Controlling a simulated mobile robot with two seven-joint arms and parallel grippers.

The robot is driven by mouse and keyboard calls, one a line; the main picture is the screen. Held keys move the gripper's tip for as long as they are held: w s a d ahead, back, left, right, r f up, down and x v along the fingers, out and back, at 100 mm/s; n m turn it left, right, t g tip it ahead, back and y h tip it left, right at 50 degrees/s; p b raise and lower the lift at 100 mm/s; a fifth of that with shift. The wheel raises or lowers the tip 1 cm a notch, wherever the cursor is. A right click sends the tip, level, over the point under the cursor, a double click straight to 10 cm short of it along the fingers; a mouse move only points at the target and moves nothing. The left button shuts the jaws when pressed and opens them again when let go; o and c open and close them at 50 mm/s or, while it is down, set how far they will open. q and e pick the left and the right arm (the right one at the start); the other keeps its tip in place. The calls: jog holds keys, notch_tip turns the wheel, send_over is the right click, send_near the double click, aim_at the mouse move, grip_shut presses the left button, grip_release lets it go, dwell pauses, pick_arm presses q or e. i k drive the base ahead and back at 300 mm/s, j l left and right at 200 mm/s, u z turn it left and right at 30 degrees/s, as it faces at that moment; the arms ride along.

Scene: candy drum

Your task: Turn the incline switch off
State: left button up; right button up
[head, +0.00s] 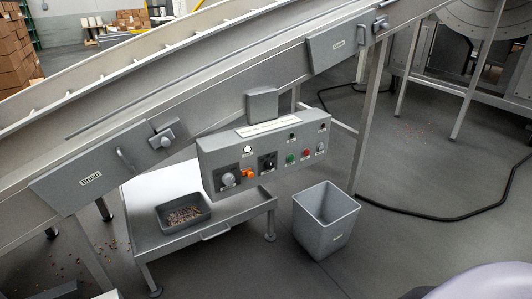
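A grey control panel (209,160) hangs under the inclined conveyor (215,95). On its front are a large grey knob (228,179), an orange part (247,173), a black rotary switch (268,162), a green button (290,158), a red button (306,154), a small grey control (321,146) and a white round button or lamp (247,149). The labels are too small to read, so I cannot tell which control is the incline switch or its setting. Neither of my grippers is in view.
A low metal table (235,212) with a grey tray of small candies (183,213) stands below the panel. An open grey bin (325,232) stands on the floor to its right. A support leg (367,125) and a black cable (430,217) are farther right.

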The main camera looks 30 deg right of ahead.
aim_at(228, 180)
jog(key=i+l, duration=0.15)
jog(key=l, duration=0.3)
jog(key=i+l, duration=0.15)
jog(key=l, duration=0.35)
jog(key=i+l, duration=0.15)
jog(key=l, duration=0.3)
jog(key=i+l, duration=0.1)
jog(key=l, duration=0.35)
jog(key=i+l+u, duration=0.1)
jog(key=l, duration=0.4)
jog(key=i+l, duration=0.2)
jog(key=l, duration=0.25)
jog(key=i+l, duration=0.1)
jog(key=l, duration=0.4)
jog(key=i+l, duration=0.15)
jog(key=l, duration=0.3)
